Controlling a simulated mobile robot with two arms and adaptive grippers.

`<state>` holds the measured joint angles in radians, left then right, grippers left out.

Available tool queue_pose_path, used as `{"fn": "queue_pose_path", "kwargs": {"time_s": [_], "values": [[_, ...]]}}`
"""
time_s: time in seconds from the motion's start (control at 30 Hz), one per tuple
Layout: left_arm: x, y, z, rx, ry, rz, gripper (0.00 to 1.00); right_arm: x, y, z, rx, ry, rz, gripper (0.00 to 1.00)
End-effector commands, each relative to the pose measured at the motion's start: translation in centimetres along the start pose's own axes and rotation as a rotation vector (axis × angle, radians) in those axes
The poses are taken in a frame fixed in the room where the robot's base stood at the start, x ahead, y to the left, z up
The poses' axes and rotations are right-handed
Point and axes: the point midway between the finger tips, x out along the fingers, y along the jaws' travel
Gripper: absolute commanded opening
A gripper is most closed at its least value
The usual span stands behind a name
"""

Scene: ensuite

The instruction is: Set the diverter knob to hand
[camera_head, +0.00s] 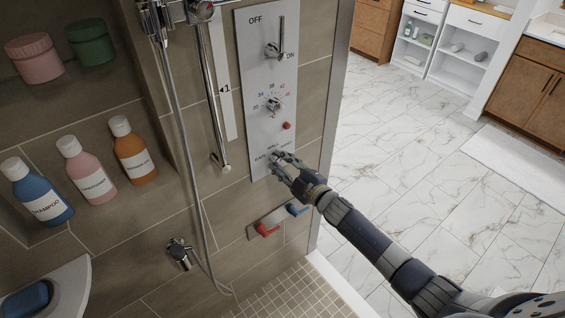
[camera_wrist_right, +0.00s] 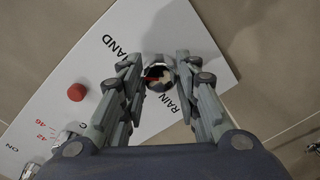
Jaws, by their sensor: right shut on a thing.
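The white control panel (camera_head: 262,95) is on the tiled shower wall. The diverter knob (camera_wrist_right: 158,72), a round metallic knob with a red mark, is near the panel's lower end. In the head view the gripper hides most of the knob. I cannot tell exactly which label the red mark points to. My left gripper is out of view.
Above the knob are a red button (camera_head: 287,125), a temperature dial (camera_head: 273,104) and an ON/OFF lever (camera_head: 277,42). A metal rail and hose (camera_head: 180,130) hang to the left. Below are red (camera_head: 267,229) and blue (camera_head: 297,208) handles. Bottles fill the left niche.

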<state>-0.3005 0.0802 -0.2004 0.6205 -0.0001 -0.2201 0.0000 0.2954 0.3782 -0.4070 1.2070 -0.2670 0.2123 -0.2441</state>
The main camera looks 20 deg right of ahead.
Motion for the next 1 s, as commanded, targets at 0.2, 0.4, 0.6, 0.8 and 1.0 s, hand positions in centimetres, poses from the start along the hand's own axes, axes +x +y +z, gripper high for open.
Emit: {"fn": "queue_pose_path", "kwargs": {"time_s": [0.2, 0.4, 0.6, 0.8, 1.0], "values": [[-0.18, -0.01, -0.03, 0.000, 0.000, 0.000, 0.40, -0.03, -0.05, 0.10, 0.138, 0.004, -0.003, 0.06], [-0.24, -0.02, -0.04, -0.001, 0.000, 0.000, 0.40, -0.02, -0.07, 0.07, 0.215, 0.008, -0.003, 0.06], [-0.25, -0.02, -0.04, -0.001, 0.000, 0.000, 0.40, -0.02, -0.07, 0.08, 0.249, 0.009, -0.004, 0.06], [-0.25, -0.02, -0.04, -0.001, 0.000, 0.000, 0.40, -0.02, -0.08, 0.09, 0.256, 0.009, -0.004, 0.06], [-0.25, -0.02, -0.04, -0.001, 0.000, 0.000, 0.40, -0.02, -0.08, 0.08, 0.256, 0.009, -0.004, 0.06]]}}
